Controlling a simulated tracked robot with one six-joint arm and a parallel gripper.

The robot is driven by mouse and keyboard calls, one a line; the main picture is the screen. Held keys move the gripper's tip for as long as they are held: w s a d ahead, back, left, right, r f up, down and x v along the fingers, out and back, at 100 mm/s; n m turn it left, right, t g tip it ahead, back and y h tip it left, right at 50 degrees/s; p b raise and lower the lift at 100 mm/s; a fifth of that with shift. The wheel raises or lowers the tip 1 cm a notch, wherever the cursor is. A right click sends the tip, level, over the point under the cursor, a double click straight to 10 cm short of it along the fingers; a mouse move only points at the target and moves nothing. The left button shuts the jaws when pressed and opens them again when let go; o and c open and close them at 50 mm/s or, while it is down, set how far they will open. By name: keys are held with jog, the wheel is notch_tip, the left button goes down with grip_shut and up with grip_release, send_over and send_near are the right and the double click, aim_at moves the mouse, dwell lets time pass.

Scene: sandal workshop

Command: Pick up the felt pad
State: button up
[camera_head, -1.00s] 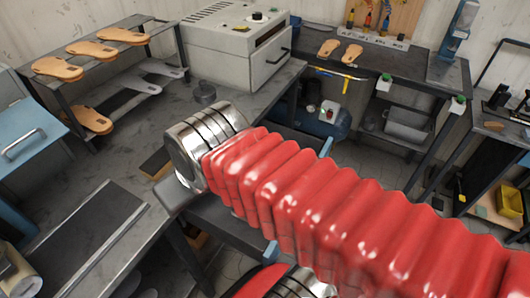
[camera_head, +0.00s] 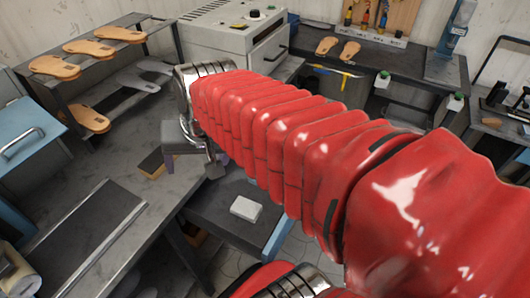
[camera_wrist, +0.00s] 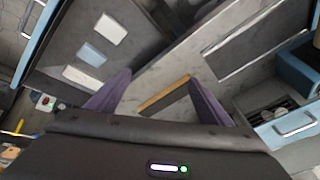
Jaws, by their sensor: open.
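In the wrist view a white pad (camera_wrist: 110,28), a pale blue pad (camera_wrist: 92,54) and another white pad (camera_wrist: 83,78) lie apart in a dark open drawer (camera_wrist: 60,52). Which one is the felt pad I cannot tell. The head view shows one white pad (camera_head: 245,209) in the drawer (camera_head: 215,203); my arm hides the others. My gripper (camera_wrist: 160,76) is open and empty, with two purple fingers apart. In the head view my gripper (camera_head: 188,140) is above the bench, up and left of the white pad, partly hidden by my arm.
A tan-and-dark block (camera_head: 155,163) lies on the grey bench near my gripper; it also shows between my fingers in the wrist view (camera_wrist: 163,95). A shelf with sandal soles (camera_head: 95,48) stands back left. A light grey machine (camera_head: 235,40) stands behind the bench.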

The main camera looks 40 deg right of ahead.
jog(key=w+d+f+m, duration=0.3)
jog(key=w+d+m, duration=0.1)
jog(key=d+m, duration=0.35)
jog(key=w+d+f+m, duration=0.2)
jog(key=w+d+m, duration=0.3)
jog(key=d, duration=0.4)
jog(key=s+d+f+m, duration=0.1)
jog(key=d+f+m, duration=0.2)
jog(key=d, duration=0.3)
jog(key=s+d+f+m+y, duration=0.1)
jog(key=d+f+m, duration=0.3)
jog(key=d+m, duration=0.2)
jog(key=s+d+f+m, duration=0.1)
jog(key=d+f+m, duration=0.3)
jog(key=d, duration=0.3)
jog(key=shift+s+d, duration=0.3)
jog(key=shift+d, duration=0.1)
jog(key=shift+f, duration=0.1)
jog(key=x, duration=0.8)
jog(key=shift+a+f, duration=0.15)
jog(key=shift+f, duration=0.1)
